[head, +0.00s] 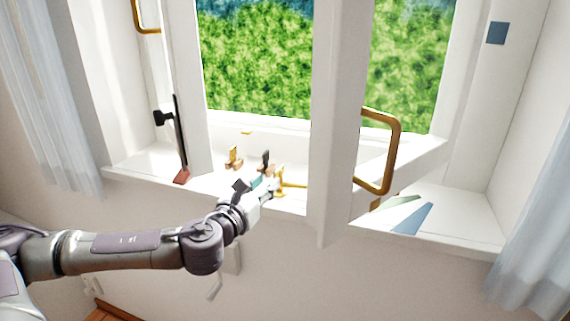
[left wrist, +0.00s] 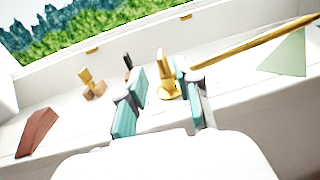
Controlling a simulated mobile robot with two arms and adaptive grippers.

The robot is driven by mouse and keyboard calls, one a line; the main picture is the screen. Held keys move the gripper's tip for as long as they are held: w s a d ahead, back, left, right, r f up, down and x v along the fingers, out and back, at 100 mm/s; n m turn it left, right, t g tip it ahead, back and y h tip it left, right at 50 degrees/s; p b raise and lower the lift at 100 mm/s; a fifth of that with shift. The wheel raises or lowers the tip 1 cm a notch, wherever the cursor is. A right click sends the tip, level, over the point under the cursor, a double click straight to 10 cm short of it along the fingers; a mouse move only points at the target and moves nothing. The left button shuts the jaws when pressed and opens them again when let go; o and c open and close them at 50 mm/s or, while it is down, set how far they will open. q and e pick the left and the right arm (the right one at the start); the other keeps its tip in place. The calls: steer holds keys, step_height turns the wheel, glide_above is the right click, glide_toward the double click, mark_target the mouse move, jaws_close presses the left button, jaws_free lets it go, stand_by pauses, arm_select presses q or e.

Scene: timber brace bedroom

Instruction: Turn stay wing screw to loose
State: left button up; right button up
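The brass stay shows in the left wrist view as a long bar (left wrist: 255,43) running to the upper right. At its near end is an upright brass piece (left wrist: 167,68), which looks like the wing screw; in the head view brass (head: 280,180) shows at my left gripper's tip. My left gripper (head: 262,184) is at the sill, and its teal fingers (left wrist: 160,84) are apart. The upright brass piece shows between the fingertips, nearer the right one. I cannot tell whether they touch it. My right gripper is not in view.
A small brass fitting on a wooden block (head: 234,157) and a dark upright piece (head: 266,158) stand on the sill close by. A black lever (head: 179,135) is at left. The white sash with a brass handle (head: 391,150) stands to the right. Green (head: 400,202) and blue pieces (head: 412,218) lie right.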

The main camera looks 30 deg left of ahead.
mark_target(283, 165)
arm_select(q)
steer(key=w, duration=0.3)
steer(key=w+a+p, duration=0.1)
steer(key=w, duration=0.6)
steer(key=shift+w+a, duration=0.1)
steer(key=shift+a, duration=0.05)
jaws_close()
